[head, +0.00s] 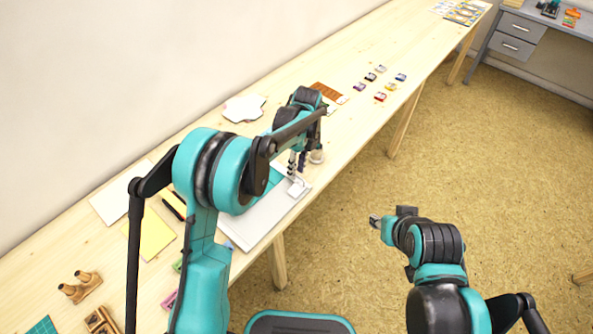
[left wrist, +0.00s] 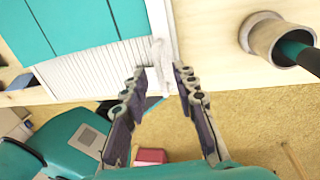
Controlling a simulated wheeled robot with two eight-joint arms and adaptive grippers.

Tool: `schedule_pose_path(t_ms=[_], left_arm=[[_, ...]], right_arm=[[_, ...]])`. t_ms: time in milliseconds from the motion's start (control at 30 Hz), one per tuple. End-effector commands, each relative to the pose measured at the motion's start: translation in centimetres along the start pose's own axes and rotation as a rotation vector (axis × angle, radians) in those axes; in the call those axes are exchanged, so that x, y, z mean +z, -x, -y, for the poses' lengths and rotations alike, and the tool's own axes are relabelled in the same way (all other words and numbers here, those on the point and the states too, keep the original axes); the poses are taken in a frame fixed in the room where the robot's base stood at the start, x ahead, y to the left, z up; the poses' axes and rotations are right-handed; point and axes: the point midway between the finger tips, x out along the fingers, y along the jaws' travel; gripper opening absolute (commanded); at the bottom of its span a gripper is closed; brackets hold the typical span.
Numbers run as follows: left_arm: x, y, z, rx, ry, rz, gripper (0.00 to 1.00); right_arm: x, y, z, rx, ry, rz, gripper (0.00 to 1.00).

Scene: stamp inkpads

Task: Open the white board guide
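The white board (head: 262,216) lies on the long wooden table, partly hidden by my left arm, with a teal area on it. Its white guide (head: 297,187) shows as a small pale piece near the table's front edge. In the left wrist view the guide (left wrist: 160,58) is a narrow white strip at the board's edge. My left gripper (head: 297,167) is just above it, pointing down. In the wrist view its fingers (left wrist: 160,76) are apart, with the strip's end between the tips; contact is unclear. My right gripper (head: 388,219) is off the table over the floor, and its fingers are unclear.
A round holder (left wrist: 262,38) with a dark-handled tool stands close beside the board. Small inkpads (head: 380,96) lie further along the table. Yellow paper (head: 150,236) and wooden stamps (head: 80,287) are at the left. The table's front edge is near the guide.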

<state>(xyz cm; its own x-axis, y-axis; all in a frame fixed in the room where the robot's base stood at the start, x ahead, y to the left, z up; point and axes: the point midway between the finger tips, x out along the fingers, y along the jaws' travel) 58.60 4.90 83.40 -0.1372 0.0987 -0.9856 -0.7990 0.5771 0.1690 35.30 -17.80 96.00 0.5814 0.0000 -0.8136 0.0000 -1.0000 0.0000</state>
Motion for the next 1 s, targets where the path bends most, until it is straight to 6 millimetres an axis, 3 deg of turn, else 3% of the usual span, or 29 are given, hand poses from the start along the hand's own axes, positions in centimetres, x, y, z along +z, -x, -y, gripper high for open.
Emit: schedule_pose_path(t_ms=[267, 367, 400, 667, 1000], left_arm=[[0.0, -0.1, 0.0, 0.000, 0.001, 0.000, 0.28], [0.0, -0.1, 0.0, 0.000, 0.001, 0.000, 0.02], [0.0, -0.1, 0.0, 0.000, 0.001, 0.000, 0.00], [0.0, -0.1, 0.2, 0.016, 0.000, 0.000, 0.00], [0.0, 0.1, 1.4, 0.210, -0.001, 0.001, 0.00]], right_arm=[[0.0, 0.0, 0.0, 0.000, 0.000, 0.000, 0.37], [0.0, 0.0, 0.0, 0.000, 0.000, 0.000, 0.37], [0.0, 0.0, 0.0, 0.000, 0.000, 0.000, 0.37], [-0.1, 0.1, 0.0, 0.000, 0.000, 0.000, 0.37], [-0.5, 0.7, 0.0, 0.000, 0.000, 0.000, 0.37]])
